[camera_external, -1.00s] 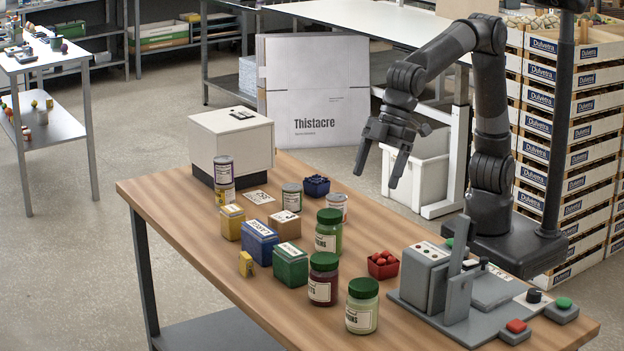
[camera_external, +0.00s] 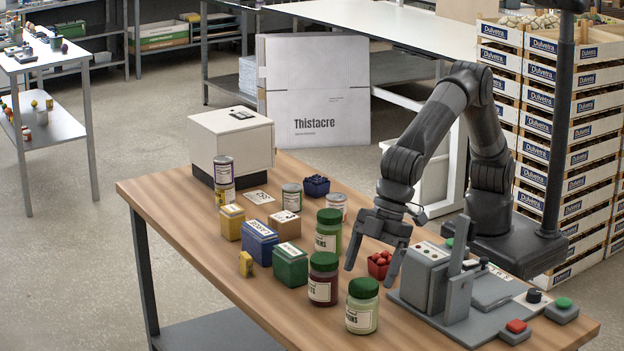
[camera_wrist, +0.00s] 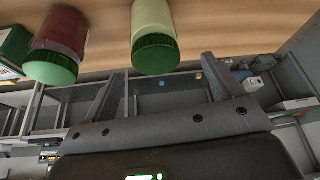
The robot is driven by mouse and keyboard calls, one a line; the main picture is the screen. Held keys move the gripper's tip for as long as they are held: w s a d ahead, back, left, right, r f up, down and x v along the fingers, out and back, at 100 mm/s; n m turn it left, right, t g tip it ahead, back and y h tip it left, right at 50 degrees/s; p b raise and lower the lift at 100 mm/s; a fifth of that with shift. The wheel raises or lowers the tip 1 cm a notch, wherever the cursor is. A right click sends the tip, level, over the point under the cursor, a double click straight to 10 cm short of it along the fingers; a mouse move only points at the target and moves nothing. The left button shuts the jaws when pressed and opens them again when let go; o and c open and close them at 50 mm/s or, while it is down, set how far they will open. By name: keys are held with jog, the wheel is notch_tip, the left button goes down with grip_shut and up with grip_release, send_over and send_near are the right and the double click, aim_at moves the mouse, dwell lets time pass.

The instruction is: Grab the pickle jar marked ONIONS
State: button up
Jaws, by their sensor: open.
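A pale jar with a green lid (camera_external: 362,306) stands at the front of the table; its label ends in "NS" but is not fully readable. A similar pale jar (camera_external: 328,231) stands farther back, its label also only partly readable. A dark red jar with a green lid (camera_external: 323,279) stands between them. My gripper (camera_external: 369,278) is open and empty, its fingers pointing down behind the front and red jars, apart from both. In the wrist view, a pale jar (camera_wrist: 154,40) and the red jar (camera_wrist: 58,45) appear upside down beyond the fingers.
A red berry punnet (camera_external: 379,264) sits close behind my fingers. A grey press-like device (camera_external: 455,290) with buttons stands to the right. Green (camera_external: 290,265) and blue tins (camera_external: 260,243) stand left of the jars. The table's front left is clear.

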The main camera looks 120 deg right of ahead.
aim_at(364, 284)
jog(key=x, duration=0.6)
jog(key=shift+d+f, duration=0.2)
jog(key=shift+f, duration=0.05)
jog(key=c, duration=1.3)
jog(key=shift+r, duration=0.1)
jog(key=shift+c, duration=1.1)
jog(key=shift+r, duration=0.1)
